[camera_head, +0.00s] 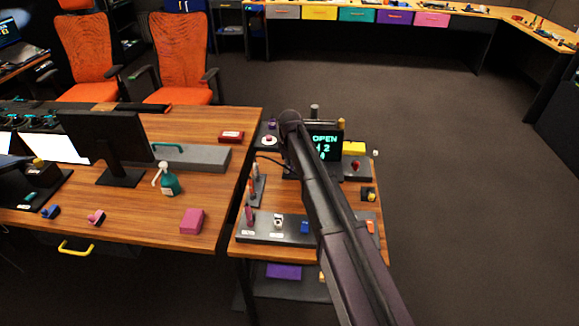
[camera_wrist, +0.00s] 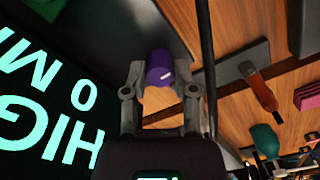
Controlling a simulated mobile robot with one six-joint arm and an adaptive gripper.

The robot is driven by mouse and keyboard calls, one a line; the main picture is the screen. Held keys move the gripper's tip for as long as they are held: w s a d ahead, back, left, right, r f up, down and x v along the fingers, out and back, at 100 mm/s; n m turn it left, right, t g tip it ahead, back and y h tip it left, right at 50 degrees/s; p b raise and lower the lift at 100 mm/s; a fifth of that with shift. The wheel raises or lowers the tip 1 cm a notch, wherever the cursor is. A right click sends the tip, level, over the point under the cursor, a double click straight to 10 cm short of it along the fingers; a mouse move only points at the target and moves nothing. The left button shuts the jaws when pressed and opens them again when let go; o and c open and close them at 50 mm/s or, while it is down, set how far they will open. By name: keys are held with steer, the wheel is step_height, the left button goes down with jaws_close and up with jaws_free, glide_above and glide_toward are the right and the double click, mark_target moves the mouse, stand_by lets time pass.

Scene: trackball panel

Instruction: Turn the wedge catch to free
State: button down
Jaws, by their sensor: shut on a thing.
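In the wrist view my gripper (camera_wrist: 161,80) is shut on a purple knob (camera_wrist: 158,66) with a white mark on its face. A finger lies on each side of the knob. I cannot tell for certain whether this knob is the wedge catch, and its base is hidden. In the head view a small purple part (camera_head: 271,125) shows on a dark panel just left of my arm's end. My fingers are hidden there.
In the wrist view a large lettered screen (camera_wrist: 45,105) stands close on the left. An orange-red handle (camera_wrist: 262,90) on a grey plate is at right. The small wooden table (camera_head: 243,226) carries several other controls. A larger desk (camera_head: 130,214) stands to the left.

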steer(key=shift+c, duration=2)
jaws_free()
steer(key=shift+m, duration=0.4)
